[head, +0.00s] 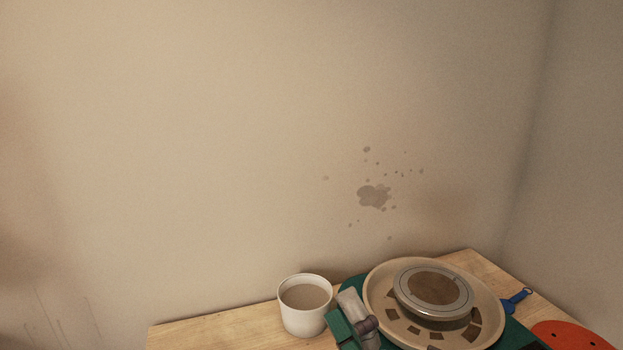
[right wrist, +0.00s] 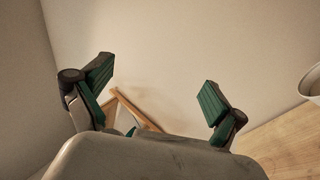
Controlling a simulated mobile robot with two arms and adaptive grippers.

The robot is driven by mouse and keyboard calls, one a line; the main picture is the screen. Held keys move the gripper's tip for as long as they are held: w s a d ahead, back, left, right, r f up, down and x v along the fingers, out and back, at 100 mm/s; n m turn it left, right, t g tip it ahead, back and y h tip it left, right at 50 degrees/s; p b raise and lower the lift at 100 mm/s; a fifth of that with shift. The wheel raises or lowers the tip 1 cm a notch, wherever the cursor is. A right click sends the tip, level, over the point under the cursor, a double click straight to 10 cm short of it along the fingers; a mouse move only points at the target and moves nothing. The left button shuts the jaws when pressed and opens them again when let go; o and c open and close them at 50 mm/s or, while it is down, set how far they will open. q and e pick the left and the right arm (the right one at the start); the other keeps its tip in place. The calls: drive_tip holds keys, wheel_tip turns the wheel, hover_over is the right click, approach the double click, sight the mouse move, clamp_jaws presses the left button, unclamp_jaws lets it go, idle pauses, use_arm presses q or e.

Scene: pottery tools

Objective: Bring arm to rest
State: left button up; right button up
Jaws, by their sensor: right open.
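My right gripper (head: 347,325) shows only in part at the bottom edge of the head view, in front of the pottery wheel and just right of the white cup. A green-padded finger and a grey link are seen there. In the right wrist view the same gripper (right wrist: 156,88) has its two green-padded fingers spread wide, with nothing between them. My left gripper is in neither view.
A white cup (head: 304,317) with greyish-brown contents stands on the wooden table (head: 215,334). A pottery wheel (head: 485,326) with a round bat (head: 437,287) stands beside it. A blue-handled tool (head: 515,299) and an orange disc (head: 570,336) lie right. The wall (head: 200,150) is close behind.

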drive_tip(key=w+d+f+m+h, duration=0.3)
drive_tip(key=d+f+m+h, duration=0.7)
drive_tip(key=m, duration=0.3)
drive_tip(key=s+d+f+m+g+h, duration=0.1)
drive_tip(key=s+d+f+m+g, duration=0.1)
drive_tip(key=f, duration=0.4)
drive_tip(key=s+d+f+m+g+h, duration=0.1)
drive_tip(key=s+d+f+m+g, duration=0.1)
drive_tip(key=s+f+m+g, duration=0.2)
drive_tip(key=s+d+f+m+g+h, duration=0.2)
drive_tip(key=s+f+m+g, duration=0.1)
drive_tip(key=f, duration=0.5)
drive_tip(key=shift+s+d+f+g, duration=0.15)
drive_tip(key=shift+s+f+g, duration=0.05)
drive_tip(key=shift+s+g, duration=0.55)
drive_tip(key=s+f+m+g, duration=0.3)
drive_tip(key=s+f+g, duration=0.3)
drive_tip(key=s, duration=0.6)
wheel_tip(320, 180, down, 26)
drive_tip(key=s+g+p, duration=0.1)
drive_tip(key=s, duration=0.1)
drive_tip(key=s+d+f+g+p, duration=0.1)
drive_tip(key=s+d+f, duration=0.2)
drive_tip(key=s+f, duration=1.1)
drive_tip(key=shift+s+d+y, duration=0.15)
drive_tip(key=shift+s+y, duration=0.15)
drive_tip(key=shift+s, duration=0.6)
